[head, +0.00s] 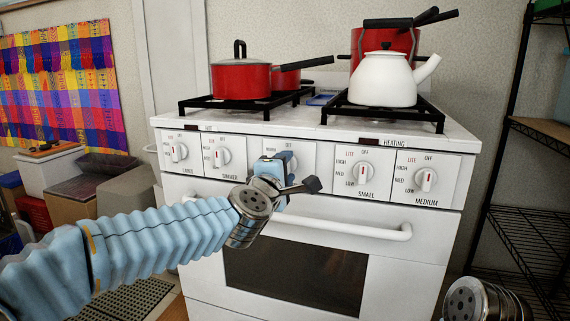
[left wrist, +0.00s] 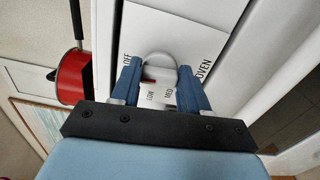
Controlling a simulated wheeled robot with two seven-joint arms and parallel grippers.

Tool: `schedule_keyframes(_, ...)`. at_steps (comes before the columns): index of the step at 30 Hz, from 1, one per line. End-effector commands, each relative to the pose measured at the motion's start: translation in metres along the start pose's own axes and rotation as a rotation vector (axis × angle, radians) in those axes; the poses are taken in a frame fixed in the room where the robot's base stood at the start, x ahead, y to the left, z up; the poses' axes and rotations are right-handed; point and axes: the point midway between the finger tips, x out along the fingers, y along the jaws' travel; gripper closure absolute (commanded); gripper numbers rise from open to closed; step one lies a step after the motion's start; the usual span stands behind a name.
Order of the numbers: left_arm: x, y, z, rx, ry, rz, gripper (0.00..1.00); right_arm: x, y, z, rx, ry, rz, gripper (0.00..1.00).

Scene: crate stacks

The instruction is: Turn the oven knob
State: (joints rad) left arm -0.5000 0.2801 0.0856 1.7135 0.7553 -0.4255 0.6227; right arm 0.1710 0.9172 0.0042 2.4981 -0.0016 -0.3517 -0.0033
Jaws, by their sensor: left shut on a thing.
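The white stove (head: 440,225) stands ahead with a row of control knobs on its front panel. The oven knob (left wrist: 160,62) is round and white, on a plate marked OFF, LOW, MED and OVEN in the left wrist view. A small red mark shows on its lower left, between OFF and LOW. My left gripper (left wrist: 159,70) has its blue fingers on either side of the knob, shut on it. In the head view my left gripper (head: 281,160) is at the middle of the panel and hides the oven knob there. My right gripper is out of view.
Other knobs flank the oven knob, including the SMALL knob (head: 363,173) and MEDIUM knob (head: 426,180). The oven door handle (head: 350,229) runs below the panel. A red pot (head: 240,80) and white kettle (head: 383,80) stand on top. A wire shelf (head: 520,225) is at right.

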Motion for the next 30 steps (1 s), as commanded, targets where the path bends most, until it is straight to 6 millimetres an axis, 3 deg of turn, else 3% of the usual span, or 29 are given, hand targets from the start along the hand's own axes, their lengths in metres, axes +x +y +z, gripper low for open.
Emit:
schedule_keyframes(23,0.0,-0.0027,0.0008,0.107,-0.002,-0.004,0.86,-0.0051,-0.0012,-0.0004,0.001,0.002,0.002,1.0)
schedule_keyframes(24,0.0,-0.0026,0.0008,0.107,-0.002,-0.004,0.51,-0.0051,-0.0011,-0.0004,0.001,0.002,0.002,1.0)
schedule_keyframes(28,0.0,-0.0021,0.0006,0.106,-0.002,-0.003,0.31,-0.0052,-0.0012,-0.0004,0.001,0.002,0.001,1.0)
schedule_keyframes(30,0.0,-0.0018,0.0005,0.105,-0.001,-0.002,0.3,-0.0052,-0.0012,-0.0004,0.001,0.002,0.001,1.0)
